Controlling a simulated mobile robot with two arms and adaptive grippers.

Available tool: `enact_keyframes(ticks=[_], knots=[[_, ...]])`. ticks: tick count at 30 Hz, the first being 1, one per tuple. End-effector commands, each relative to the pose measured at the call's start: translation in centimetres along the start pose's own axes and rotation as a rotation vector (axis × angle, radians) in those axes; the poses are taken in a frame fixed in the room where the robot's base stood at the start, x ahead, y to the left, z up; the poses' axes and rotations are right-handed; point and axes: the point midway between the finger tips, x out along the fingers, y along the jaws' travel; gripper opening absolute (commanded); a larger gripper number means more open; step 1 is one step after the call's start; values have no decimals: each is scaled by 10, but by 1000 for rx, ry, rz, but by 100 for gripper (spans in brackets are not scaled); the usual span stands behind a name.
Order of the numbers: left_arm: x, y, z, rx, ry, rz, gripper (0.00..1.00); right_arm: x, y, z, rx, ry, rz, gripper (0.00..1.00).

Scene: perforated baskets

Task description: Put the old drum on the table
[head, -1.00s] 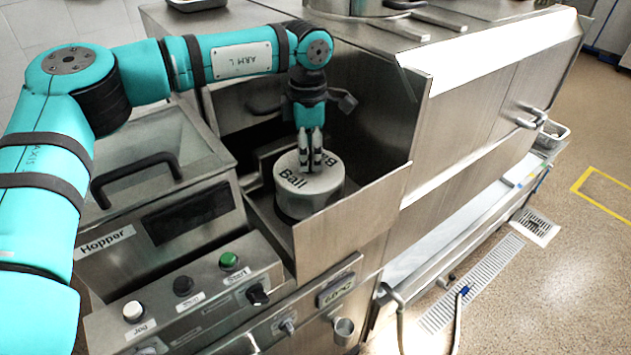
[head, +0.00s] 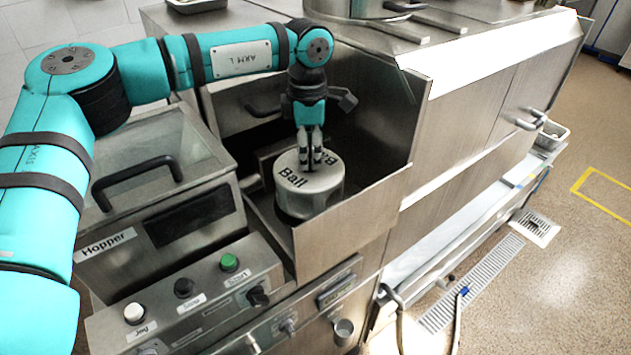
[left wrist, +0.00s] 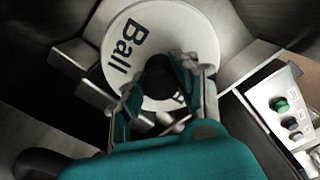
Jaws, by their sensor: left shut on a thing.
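The drum (head: 318,202) is a pale grey, short cylinder with the word "Ball" printed on its top. It sits upright in an open metal bay of the machine. In the left wrist view the drum (left wrist: 116,58) fills the upper middle, with a dark knob at its centre. My left gripper (head: 311,166) comes down from above and is shut on the drum at its top centre. The fingers partly hide the knob and the lettering. In the left wrist view my left gripper (left wrist: 160,88) has a finger on each side of the knob. No surface is clearly recognisable as the table.
Metal walls (head: 355,225) enclose the bay. The hopper (head: 150,195) stands to the left, with a button panel (head: 185,290) in front. A tall steel housing (head: 480,120) is to the right, with a low pale ledge (head: 430,262) below it. Floor at far right is open.

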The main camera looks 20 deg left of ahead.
Motion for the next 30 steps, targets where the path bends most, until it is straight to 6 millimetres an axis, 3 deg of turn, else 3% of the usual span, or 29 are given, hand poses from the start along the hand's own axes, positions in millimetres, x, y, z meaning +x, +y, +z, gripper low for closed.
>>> enact_keyframes(ticks=[30], knots=[[-40,1,0,-1,-4,3,0,-23,-3,-3,2,2,-4,36]])
